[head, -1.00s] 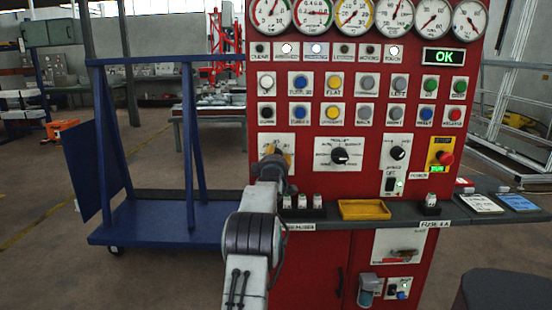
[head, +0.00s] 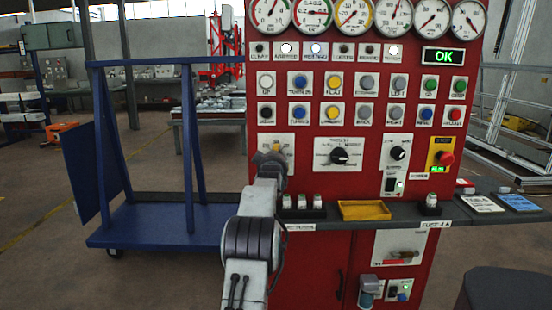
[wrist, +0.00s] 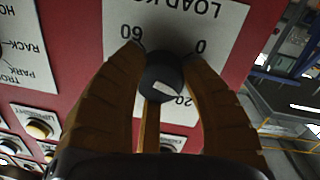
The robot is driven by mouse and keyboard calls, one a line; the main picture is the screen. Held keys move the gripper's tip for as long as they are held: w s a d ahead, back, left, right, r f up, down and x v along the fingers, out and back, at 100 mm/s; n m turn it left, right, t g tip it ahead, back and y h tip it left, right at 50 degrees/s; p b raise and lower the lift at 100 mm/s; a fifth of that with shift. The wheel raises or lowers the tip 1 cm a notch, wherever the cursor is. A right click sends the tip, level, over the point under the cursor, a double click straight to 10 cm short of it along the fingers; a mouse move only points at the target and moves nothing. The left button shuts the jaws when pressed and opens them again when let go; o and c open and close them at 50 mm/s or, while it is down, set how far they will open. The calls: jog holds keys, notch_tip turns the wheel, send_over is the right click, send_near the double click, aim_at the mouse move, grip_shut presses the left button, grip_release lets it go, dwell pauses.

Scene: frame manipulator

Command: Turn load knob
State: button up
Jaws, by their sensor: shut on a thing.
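The load knob (wrist: 160,72) is black with a white pointer mark. It sits on a white plate (wrist: 190,18) that reads LOAD K..., with 60, 0 and 20 around the knob. In the wrist view my gripper (wrist: 163,80) has its brown fingers on either side of the knob, shut on it. The pointer mark faces the lower right of the wrist picture, towards the 20. In the head view my gripper (head: 275,150) is at the plate (head: 303,141) on the panel's left side and hides the knob.
The red panel (head: 370,212) carries gauges, rows of buttons and a black selector knob (head: 340,156). Below is a grey shelf with a yellow tray (head: 364,210) and small fuses (head: 302,202). A blue cart (head: 160,222) stands left of the panel.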

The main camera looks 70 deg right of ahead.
jog(key=shift+m, duration=0.6)
jog(key=shift+w+r, duration=0.1)
jog(key=o, duration=1.2)
jog(key=shift+a, duration=0.1)
jog(key=shift+v, duration=5.9)
